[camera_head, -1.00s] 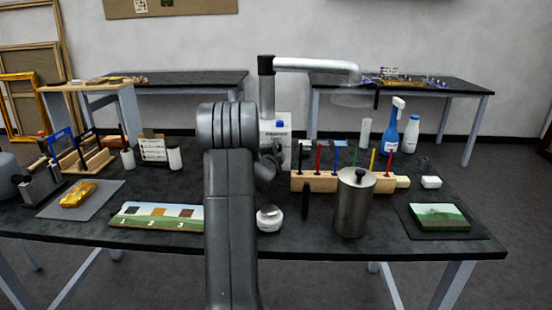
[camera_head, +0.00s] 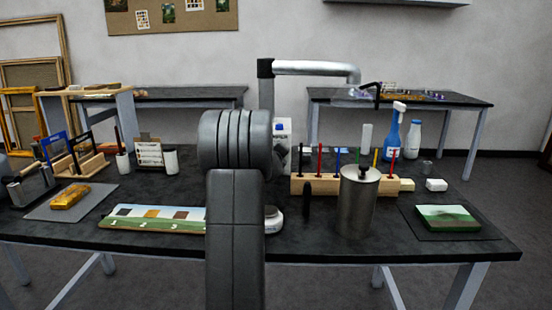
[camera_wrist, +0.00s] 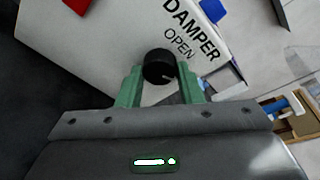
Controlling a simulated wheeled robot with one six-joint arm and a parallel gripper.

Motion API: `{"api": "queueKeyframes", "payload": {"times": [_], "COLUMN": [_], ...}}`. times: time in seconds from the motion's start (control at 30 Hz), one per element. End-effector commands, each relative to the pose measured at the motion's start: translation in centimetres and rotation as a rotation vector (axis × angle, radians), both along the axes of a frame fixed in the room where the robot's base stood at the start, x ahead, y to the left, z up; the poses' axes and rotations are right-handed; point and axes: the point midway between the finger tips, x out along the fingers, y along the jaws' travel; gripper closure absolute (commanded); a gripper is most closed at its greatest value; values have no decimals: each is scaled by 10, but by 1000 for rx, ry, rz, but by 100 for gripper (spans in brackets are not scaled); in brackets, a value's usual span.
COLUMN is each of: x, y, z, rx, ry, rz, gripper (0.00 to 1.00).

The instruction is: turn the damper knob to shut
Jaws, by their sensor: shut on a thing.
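In the head view the white damper box (camera_head: 283,130) with a blue top part stands behind my arm. My arm hides the knob and gripper there.
A silver extraction pipe (camera_head: 310,68) bends over the table. A wooden rack (camera_head: 322,186) with coloured tools and a metal canister (camera_head: 357,203) stand to the right. A painted panel (camera_head: 152,219) and a gilt fragment (camera_head: 70,197) lie to the left.

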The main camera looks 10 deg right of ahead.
Motion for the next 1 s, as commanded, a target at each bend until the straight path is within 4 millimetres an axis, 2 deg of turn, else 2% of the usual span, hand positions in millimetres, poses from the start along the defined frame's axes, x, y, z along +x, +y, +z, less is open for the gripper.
{"api": "queueKeyframes", "payload": {"times": [0.2,0.5,1.0], "x": [-1,-1,-1], "y": [-2,-2,-1], "z": [-2,-2,-3], "rx": [174,338,408], "ry": [-50,-95,-114], "rz": [-1,-1,-1], "gripper": [90,90,90]}}
